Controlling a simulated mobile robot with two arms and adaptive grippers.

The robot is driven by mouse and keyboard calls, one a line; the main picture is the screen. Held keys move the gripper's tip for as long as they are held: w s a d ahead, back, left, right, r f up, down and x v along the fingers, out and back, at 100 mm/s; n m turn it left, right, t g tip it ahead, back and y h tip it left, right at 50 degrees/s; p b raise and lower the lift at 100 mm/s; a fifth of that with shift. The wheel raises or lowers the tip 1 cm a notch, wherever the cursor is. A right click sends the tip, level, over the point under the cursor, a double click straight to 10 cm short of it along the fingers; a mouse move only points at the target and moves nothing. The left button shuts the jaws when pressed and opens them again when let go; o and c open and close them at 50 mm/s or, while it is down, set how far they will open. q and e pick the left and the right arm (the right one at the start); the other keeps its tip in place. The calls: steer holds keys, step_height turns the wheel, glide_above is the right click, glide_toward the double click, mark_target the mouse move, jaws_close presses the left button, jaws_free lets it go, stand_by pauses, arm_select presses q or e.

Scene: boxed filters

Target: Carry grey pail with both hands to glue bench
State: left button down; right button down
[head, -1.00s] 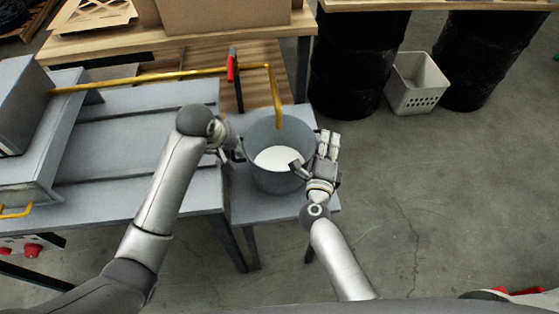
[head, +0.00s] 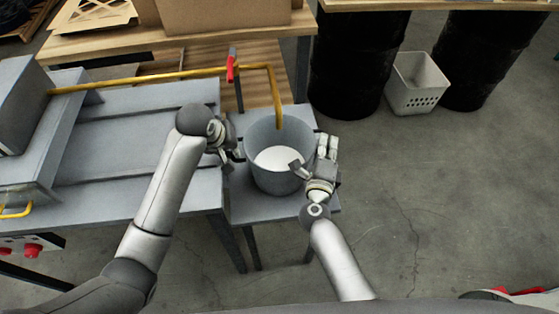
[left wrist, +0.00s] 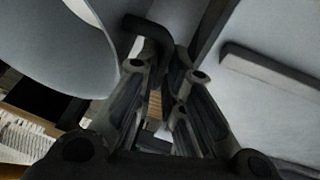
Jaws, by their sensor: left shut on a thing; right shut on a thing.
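The grey pail (head: 276,184) stands upright on a small grey stand (head: 245,206) below the yellow pipe's spout, with white contents (head: 278,159) inside. My left gripper (head: 231,141) is at the pail's left side. In the left wrist view the pail's curved wall (left wrist: 60,40) fills the upper left, and my left gripper (left wrist: 165,72) is shut on the dark side handle (left wrist: 150,32). My right gripper (head: 312,162) is shut at the pail's right side; its exact hold on the handle there is hidden by the fingers. I cannot identify the glue bench for certain.
A grey machine table (head: 130,150) adjoins on the left. A yellow pipe (head: 150,76) with a red valve lever (head: 230,69) bends down over the pail. A wooden bench stands behind. Black drums (head: 350,65) and a white basket (head: 415,85) are back right.

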arm_select(q)
steer(key=shift+w+r, duration=0.1)
steer(key=shift+r, duration=0.15)
arm_select(e)
steer(key=shift+r, duration=0.2)
